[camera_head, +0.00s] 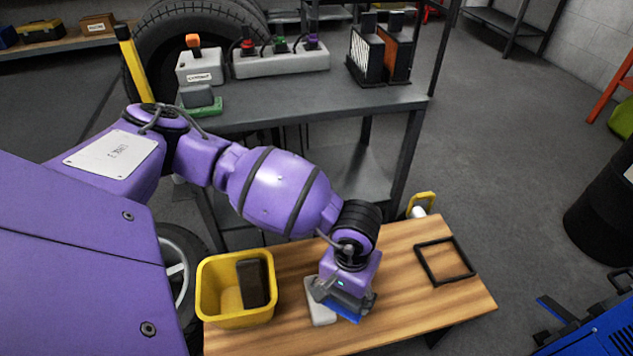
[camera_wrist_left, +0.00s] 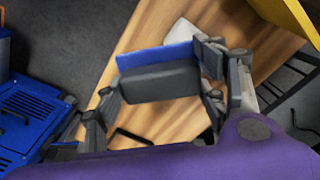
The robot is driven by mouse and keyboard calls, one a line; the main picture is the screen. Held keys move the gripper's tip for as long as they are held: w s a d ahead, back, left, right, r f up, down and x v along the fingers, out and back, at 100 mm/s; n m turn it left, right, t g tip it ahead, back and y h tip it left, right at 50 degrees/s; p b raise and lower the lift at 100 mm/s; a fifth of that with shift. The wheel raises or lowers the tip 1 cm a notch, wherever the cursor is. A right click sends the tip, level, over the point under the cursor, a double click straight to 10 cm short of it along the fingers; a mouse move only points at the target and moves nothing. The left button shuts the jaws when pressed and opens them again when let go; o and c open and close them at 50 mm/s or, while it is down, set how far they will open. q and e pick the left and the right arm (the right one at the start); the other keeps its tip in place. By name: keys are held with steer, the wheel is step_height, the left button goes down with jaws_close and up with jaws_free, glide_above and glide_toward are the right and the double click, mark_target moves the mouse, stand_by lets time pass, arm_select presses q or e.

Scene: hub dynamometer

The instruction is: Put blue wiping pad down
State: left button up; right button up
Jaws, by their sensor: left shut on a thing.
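The blue wiping pad (camera_head: 345,318) is held by my left gripper (camera_head: 343,292) above the wooden table (camera_head: 290,335). In the left wrist view the pad (camera_wrist_left: 153,57) shows as a blue face with a dark grey block behind it. The fingers of my left gripper (camera_wrist_left: 162,88) close on the two ends of that dark block. A black square frame (camera_head: 418,262) lies flat on the right part of the table, empty and apart from the pad. My right gripper is in neither view.
A pale flat block (camera_head: 316,304) lies on the table beside and partly under my left gripper. A yellow bin (camera_head: 208,303) with a dark block inside stands at the table's left end. A grey bench (camera_head: 320,102) with devices stands behind. Bare wood lies around the frame.

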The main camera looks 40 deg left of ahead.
arm_select(q)
steer(key=w+f+b, duration=0.1)
steer(key=w+f, duration=0.1)
steer(key=w, duration=0.1)
steer(key=w+f+b, duration=0.1)
steer(key=w+f, duration=0.2)
steer(key=w, duration=0.1)
steer(key=w+d+f+b, duration=0.1)
steer(key=w+f, duration=0.1)
steer(key=w, duration=0.2)
steer(key=shift+w+d+f, duration=0.1)
steer(key=shift+f, duration=0.3)
steer(key=shift+w+f, duration=0.35)
steer(key=shift+f+b, duration=0.6)
steer(key=shift+f, duration=1.05)
steer(key=shift+f, duration=0.15)
steer(key=o, duration=1)
